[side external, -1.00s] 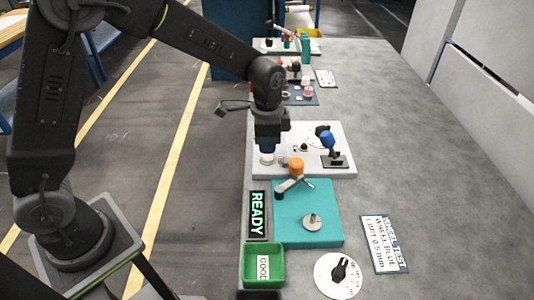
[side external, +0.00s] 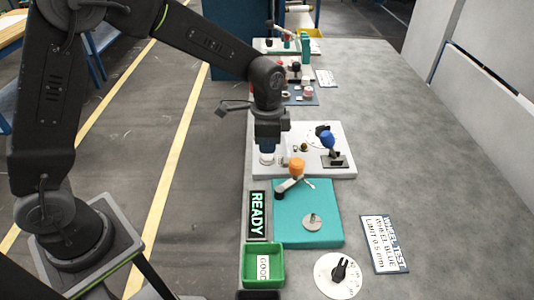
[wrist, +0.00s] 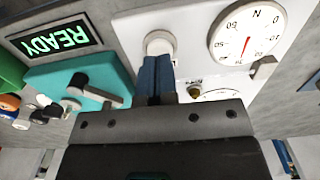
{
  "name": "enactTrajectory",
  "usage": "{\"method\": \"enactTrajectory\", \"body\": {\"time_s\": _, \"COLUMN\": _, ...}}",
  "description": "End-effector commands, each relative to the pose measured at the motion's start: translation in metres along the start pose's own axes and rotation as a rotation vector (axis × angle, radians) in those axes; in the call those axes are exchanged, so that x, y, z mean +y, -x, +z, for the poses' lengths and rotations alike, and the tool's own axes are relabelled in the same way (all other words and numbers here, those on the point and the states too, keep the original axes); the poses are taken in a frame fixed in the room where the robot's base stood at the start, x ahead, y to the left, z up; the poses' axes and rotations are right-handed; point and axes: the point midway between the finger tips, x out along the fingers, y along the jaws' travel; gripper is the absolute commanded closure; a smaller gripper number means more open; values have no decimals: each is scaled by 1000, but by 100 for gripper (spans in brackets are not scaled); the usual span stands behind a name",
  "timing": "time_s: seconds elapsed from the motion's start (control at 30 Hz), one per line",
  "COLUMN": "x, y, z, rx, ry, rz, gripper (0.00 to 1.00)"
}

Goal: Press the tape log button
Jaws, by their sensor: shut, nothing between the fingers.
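My gripper (wrist: 156,60) is shut and empty, its two blue fingers together. In the wrist view its tips are at the lower edge of a pale round button-like part (wrist: 160,42) on the white board (wrist: 190,28). I cannot tell whether they touch it, and I see no label naming it as the tape log button. In the side view my gripper (side external: 267,160) is low over the left edge of the same white board (side external: 345,171).
A dial gauge (wrist: 247,32) and a brass knob (wrist: 195,90) are on the white board.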

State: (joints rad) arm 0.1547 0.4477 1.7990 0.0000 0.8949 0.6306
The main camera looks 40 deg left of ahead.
Motion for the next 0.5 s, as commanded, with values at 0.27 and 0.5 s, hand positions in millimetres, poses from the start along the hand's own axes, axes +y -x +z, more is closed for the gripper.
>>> {"method": "enactTrajectory", "body": {"time_s": 0.27, "x": 0, "y": -2, "z": 0, "rx": 0, "ry": 0, "rz": 0, "gripper": 100}}
{"method": "enactTrajectory", "body": {"time_s": 0.5, "x": 0, "y": -9, "z": 0, "rx": -1, "ry": 0, "rz": 1, "gripper": 100}}
